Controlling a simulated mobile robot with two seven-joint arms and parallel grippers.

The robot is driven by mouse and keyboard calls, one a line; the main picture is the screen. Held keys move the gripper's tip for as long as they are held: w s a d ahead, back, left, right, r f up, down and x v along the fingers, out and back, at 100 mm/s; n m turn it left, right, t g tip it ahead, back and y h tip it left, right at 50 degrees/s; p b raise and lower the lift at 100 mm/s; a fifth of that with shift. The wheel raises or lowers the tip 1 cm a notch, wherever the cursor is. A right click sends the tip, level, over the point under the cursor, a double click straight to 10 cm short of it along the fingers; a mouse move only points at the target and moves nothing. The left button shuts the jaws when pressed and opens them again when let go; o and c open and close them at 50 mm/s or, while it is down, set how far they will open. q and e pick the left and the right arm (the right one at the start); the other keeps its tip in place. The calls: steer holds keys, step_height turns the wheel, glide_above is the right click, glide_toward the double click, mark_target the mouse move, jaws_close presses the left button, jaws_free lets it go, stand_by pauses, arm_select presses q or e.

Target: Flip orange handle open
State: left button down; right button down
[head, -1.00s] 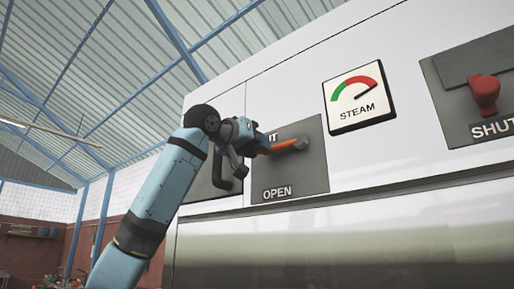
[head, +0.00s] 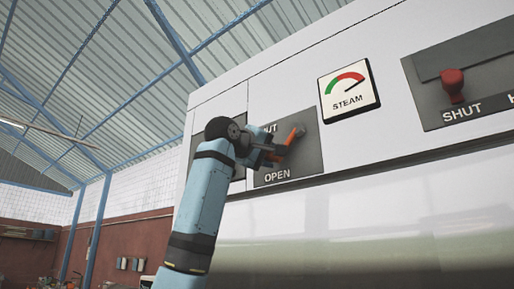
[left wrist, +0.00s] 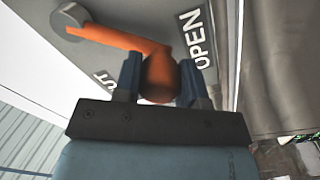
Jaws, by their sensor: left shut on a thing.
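The orange handle (head: 292,136) sits on a grey panel (head: 311,166) on the white machine's front. The panel reads "OPEN" at the bottom, and a label partly hidden by my arm stands at the top. My left gripper (head: 268,154) is at the handle's free end. In the left wrist view the gripper (left wrist: 160,82) has its fingers on both sides of the handle's round orange knob (left wrist: 158,80), shut on it. The handle's arm (left wrist: 118,38) runs from the knob to a grey pivot at upper left. My right gripper is not in view.
A steam gauge (head: 348,91) is right of the panel. A red knob (head: 453,84) on another panel marked "SHUT" is further right. A ledge (head: 400,160) runs below the panels. The space left of the machine looks open.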

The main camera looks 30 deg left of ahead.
arm_select(q)
steer(key=shift+d+f+n+b, duration=0.35)
steer(key=shift+d+f+n, duration=0.15)
steer(key=shift+s+d+f+n+b, duration=0.1)
steer(key=shift+d+f+n+b, duration=0.15)
steer(key=shift+n, duration=0.25)
steer(key=d+n, duration=0.1)
steer(key=d+n+b, duration=0.1)
steer(key=shift+f+n+b, duration=0.3)
steer(key=d+n, duration=0.1)
steer(key=n, duration=0.1)
steer(key=d+n+b, duration=0.1)
steer(key=d+n, duration=0.1)
steer(key=shift+s+f+y, duration=0.15)
steer(key=shift+y, duration=0.25)
steer(key=shift+n, duration=0.3)
steer(key=c, duration=0.7)
jaws_free()
